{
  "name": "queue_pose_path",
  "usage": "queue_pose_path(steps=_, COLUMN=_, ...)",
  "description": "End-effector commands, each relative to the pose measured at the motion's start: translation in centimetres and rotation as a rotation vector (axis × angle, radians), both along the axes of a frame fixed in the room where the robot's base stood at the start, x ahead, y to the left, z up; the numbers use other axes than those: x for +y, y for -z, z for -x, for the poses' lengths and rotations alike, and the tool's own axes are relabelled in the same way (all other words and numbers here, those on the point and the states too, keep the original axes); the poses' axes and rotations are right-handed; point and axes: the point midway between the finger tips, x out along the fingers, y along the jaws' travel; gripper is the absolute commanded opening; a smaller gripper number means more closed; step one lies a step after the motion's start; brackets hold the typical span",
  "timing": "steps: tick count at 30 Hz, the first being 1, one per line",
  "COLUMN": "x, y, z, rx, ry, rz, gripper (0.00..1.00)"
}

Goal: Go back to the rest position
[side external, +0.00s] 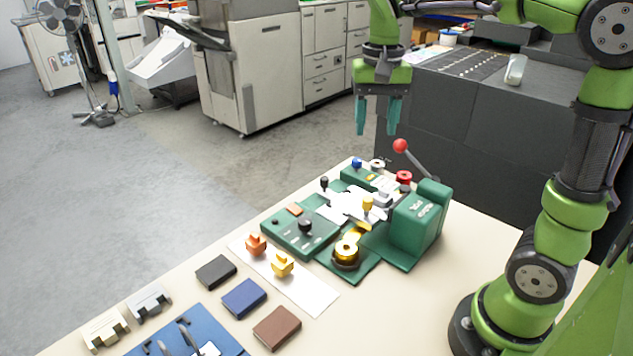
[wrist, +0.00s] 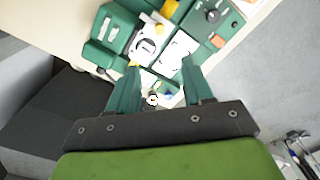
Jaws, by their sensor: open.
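My gripper (side external: 377,116) hangs in the air above the far end of the table in the side external view, with its teal fingers pointing down. The fingers stand apart with nothing between them. In the wrist view my gripper (wrist: 158,70) is also open, above the green machine, and its fingers hide part of it. The green machine (side external: 418,222) stands on the table (side external: 170,285), with a red-knobbed lever (side external: 400,146) and a gold round part (side external: 346,250). My gripper is clear of the machine and the table.
An orange piece (side external: 256,244) and a yellow piece (side external: 283,264) stand on a white strip. Black (side external: 215,271), blue (side external: 244,298) and brown (side external: 277,328) blocks lie nearer the front. A dark cabinet (side external: 440,120) stands behind the table. The air around my gripper looks free.

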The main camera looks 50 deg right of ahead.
Motion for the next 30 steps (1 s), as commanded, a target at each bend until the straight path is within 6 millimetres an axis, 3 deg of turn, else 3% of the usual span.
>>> queue_pose_path(steps=7, x=0.7, y=1.7, z=-0.1, rx=-0.081, ry=-0.117, rz=-0.004, gripper=0.51)
queue_pose_path(steps=18, x=7.2, y=3.5, z=6.8, rx=-0.507, ry=-0.391, rz=-0.041, gripper=0.51)
queue_pose_path(steps=24, x=8.7, y=3.9, z=9.6, rx=-0.626, ry=-0.426, rz=-0.036, gripper=0.51)
queue_pose_path(steps=30, x=8.8, y=3.3, z=10.0, rx=-0.656, ry=-0.431, rz=-0.03, gripper=0.51)
